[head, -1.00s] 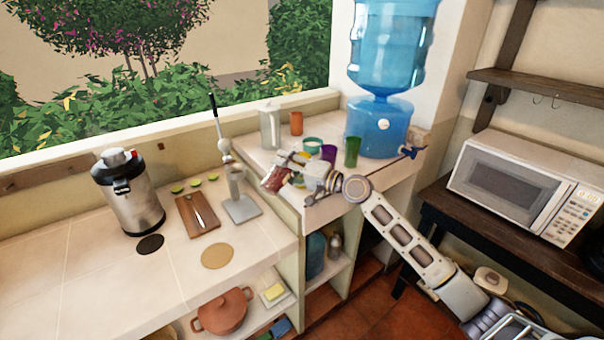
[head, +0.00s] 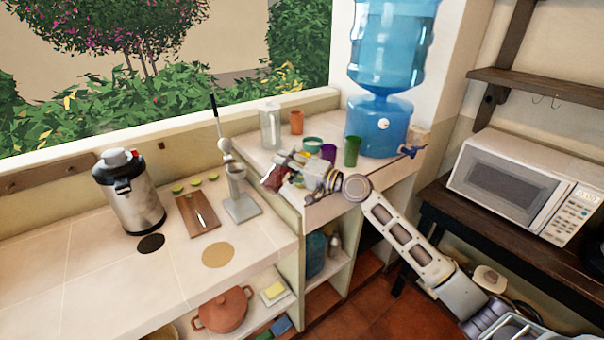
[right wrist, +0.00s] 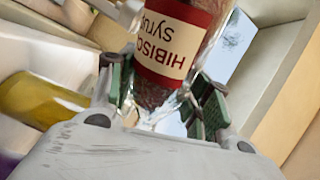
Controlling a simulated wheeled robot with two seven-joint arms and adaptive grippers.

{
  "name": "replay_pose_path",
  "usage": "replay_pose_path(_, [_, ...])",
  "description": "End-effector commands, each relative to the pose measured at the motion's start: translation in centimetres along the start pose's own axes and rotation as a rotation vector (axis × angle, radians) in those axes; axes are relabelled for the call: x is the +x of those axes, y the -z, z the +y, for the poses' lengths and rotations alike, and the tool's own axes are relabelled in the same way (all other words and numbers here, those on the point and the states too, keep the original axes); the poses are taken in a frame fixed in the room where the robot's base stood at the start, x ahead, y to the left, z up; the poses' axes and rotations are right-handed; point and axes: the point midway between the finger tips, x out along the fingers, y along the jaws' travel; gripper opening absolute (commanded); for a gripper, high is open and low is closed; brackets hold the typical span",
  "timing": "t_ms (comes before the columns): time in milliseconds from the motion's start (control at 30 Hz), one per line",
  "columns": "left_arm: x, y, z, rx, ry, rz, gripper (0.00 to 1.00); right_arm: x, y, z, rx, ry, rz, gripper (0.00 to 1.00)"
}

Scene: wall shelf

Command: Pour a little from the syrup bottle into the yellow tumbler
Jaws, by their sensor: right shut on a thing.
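My right gripper (head: 290,167) reaches in over the raised counter and is shut on the syrup bottle (head: 275,180), a clear bottle with dark red contents. In the right wrist view the syrup bottle (right wrist: 175,42) stands between the green finger pads, its red and cream "Hibiscus Syrup" label upside down. In the head view the bottle is tilted, its lower end towards the left. The yellow tumbler (right wrist: 38,100) shows at the left of the right wrist view, apart from the bottle. In the head view it is mostly hidden by my right gripper. My left gripper is not in view.
A purple cup (head: 328,153), green tumbler (head: 352,151), teal-rimmed bowl (head: 312,144), orange cup (head: 296,122) and clear pitcher (head: 270,127) stand close behind the gripper. A blue water dispenser (head: 376,128) is at the right. The lower counter (head: 95,265) has free room in front.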

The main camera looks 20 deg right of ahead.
Motion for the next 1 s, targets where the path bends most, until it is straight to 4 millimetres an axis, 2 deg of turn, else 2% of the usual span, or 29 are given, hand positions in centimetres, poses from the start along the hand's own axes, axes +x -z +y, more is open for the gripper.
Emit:
replay_pose_path(500, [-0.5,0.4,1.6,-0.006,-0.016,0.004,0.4,0.0,0.1,-0.4,0.02,0.003,0.001,0.1])
replay_pose_path(767, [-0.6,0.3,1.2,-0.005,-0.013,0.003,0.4,0.0,0.1,-0.4,0.03,0.003,0.001,0.1])
replay_pose_path(1000, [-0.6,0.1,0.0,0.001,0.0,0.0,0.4,0.0,0.1,-0.4,0.029,0.003,0.001,0.1])
